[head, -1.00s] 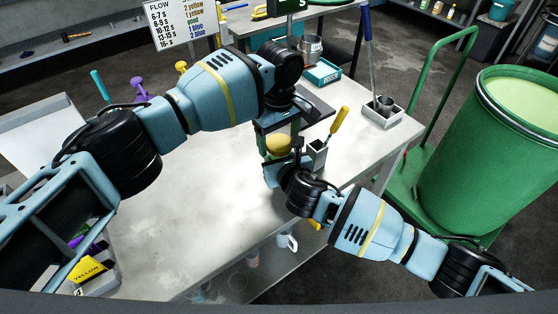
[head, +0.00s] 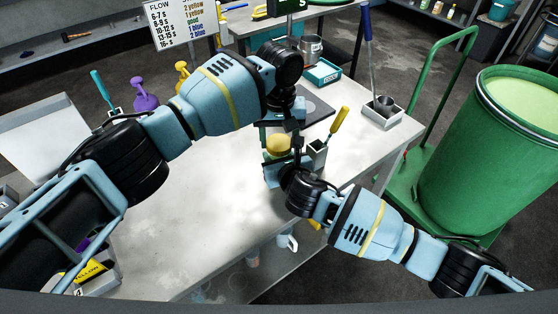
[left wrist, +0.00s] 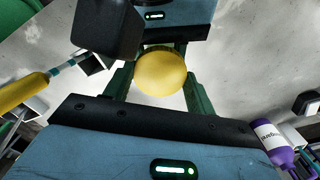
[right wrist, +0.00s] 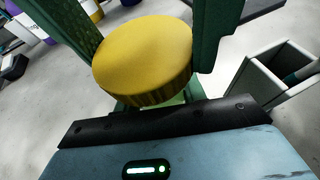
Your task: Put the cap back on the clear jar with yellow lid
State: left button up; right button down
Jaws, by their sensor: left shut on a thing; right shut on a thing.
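The yellow lid (head: 278,144) is a round ribbed cap at the near right part of the table. It shows large in the right wrist view (right wrist: 145,58) and between green fingers in the left wrist view (left wrist: 160,72). My left gripper (head: 280,130) comes from above and is shut on the lid. My right gripper (head: 276,172) is low beside the jar and shut on it. The jar is mostly hidden by the fingers; a pale green sliver (right wrist: 178,99) shows under the lid. The lid sits over the jar, but I cannot tell whether it is seated.
A grey square holder (head: 317,153) with a yellow-handled tool (head: 339,120) stands close right of the jar. A dark plate (head: 315,108) lies behind. A white tray (head: 383,115) holds a metal cup. Purple (head: 144,95) and yellow bottles stand at the back left. The table's left middle is clear.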

pick_arm(q)
jog(key=shift+m, duration=1.4)
jog(key=o, duration=1.1)
jog(key=shift+r, duration=0.1)
jog(key=shift+r, duration=2.15)
jog(key=shift+c, duration=0.4)
